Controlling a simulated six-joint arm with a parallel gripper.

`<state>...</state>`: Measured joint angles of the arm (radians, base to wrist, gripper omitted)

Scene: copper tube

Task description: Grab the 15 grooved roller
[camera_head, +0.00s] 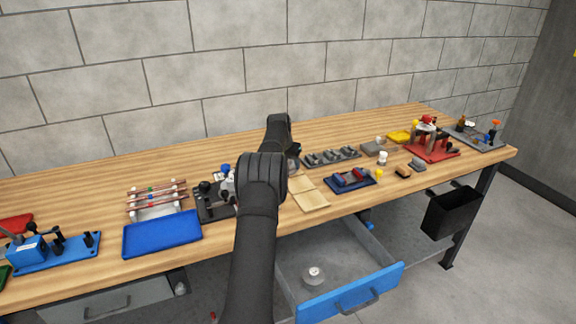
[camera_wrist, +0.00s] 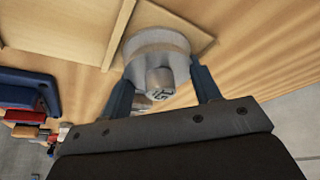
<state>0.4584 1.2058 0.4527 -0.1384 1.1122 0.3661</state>
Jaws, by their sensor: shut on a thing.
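A grey roller (camera_wrist: 158,48) with a wide round disc and a narrower hub shows in the wrist view. The hub end bears a dark mark that I cannot read clearly. My gripper (camera_wrist: 162,76) has a blue-grey finger on each side of the roller and is shut on it. The roller is in front of a pale wooden board; I cannot tell whether it touches the board. In the head view my arm hides the fingers and most of the area around them.
Pale wooden boards (camera_head: 309,194) lie right of my arm. A dark blue tray with red parts (camera_head: 349,180) and a grey rack (camera_head: 331,157) are farther right. A blue tray (camera_head: 162,234) lies left. An open drawer (camera_head: 352,294) juts out below, holding a round part (camera_head: 313,275).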

